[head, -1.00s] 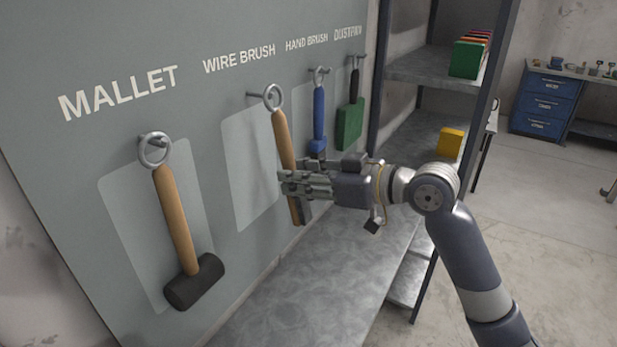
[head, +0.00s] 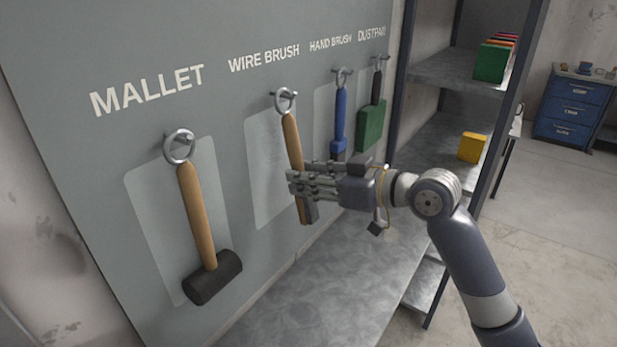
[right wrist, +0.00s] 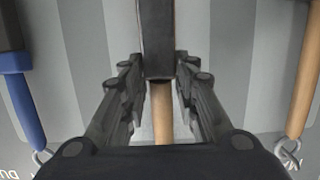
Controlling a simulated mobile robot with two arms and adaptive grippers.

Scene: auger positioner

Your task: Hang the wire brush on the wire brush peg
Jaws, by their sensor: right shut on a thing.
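The wire brush has a wooden handle (head: 293,140) with a metal ring (head: 286,100) at its top. It is nearly upright in front of the pale panel under the WIRE BRUSH label. The ring is at the wire brush peg (head: 277,92); I cannot tell for sure whether it is around it. My right gripper (head: 303,185) is shut on the lower part of the brush. In the right wrist view the fingers (right wrist: 158,80) flank its dark head (right wrist: 158,40), with the wooden handle (right wrist: 162,115) below. My left gripper is not in view.
A mallet (head: 197,215) hangs at the left of the board. A blue hand brush (head: 340,118) and a green dustpan (head: 371,125) hang to the right, close behind my gripper. A grey bench (head: 330,285) runs below. A shelf with a yellow block (head: 472,147) stands at the right.

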